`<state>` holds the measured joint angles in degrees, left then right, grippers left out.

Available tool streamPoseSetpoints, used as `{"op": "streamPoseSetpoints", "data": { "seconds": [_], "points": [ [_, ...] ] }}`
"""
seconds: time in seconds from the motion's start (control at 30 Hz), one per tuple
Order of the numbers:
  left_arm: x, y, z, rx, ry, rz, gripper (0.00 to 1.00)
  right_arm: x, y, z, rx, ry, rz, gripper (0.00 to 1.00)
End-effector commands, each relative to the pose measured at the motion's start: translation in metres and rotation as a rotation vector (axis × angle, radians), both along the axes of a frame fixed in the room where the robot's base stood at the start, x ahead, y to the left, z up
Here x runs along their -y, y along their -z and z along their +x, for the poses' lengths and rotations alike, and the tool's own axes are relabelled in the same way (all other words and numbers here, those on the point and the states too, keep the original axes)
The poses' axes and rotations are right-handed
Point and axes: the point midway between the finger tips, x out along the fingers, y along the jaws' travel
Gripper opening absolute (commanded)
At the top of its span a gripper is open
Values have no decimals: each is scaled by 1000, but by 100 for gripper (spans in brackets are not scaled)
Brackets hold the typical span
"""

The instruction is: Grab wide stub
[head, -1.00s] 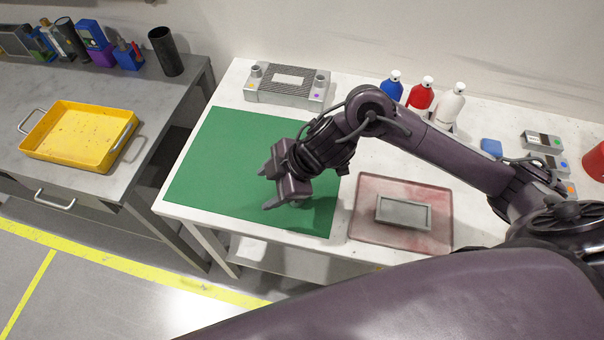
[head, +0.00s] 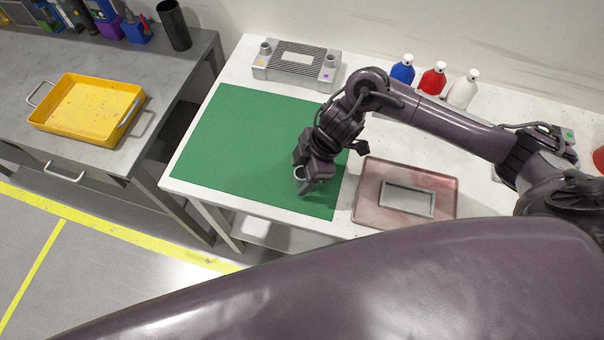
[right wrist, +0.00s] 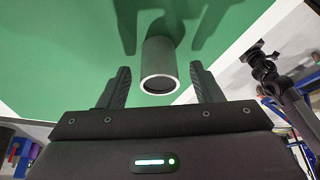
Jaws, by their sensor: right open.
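The wide stub, a grey hollow cylinder with a pale rim (right wrist: 158,62), shows in the right wrist view with its open end toward the camera and the green mat (right wrist: 75,40) behind it. My right gripper (right wrist: 161,86) is open, with one finger on each side of the stub and a visible gap to each. In the head view, my right gripper (head: 303,178) is low over the front right of the green mat (head: 235,145). The stub's pale round rim (head: 299,173) shows there, partly hidden by the gripper. My left gripper is not in view.
A pinkish tray (head: 366,200) holding a grey rectangular frame (head: 408,211) lies right of the mat. A grey ribbed fixture (head: 296,64) stands behind it. Blue, red and white bottles (head: 433,79) stand at the back. A yellow tray (head: 88,135) sits on the left bench.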

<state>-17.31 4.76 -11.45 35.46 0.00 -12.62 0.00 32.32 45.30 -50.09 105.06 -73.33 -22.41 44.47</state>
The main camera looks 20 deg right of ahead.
Motion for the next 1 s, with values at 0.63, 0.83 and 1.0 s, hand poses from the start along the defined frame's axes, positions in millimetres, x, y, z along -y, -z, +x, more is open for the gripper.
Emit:
{"op": "streamPoseSetpoints", "data": {
  "seconds": [0.63, 0.83, 1.0],
  "points": [
    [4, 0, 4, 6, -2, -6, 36, 0, 0, 0, 1, 0, 1, 11],
    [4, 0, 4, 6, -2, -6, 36, 0, -3, 1, 2, 0, 1, 10],
    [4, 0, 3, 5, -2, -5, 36, 0, -16, 1, 4, -1, 3, 10]
  ]
}}
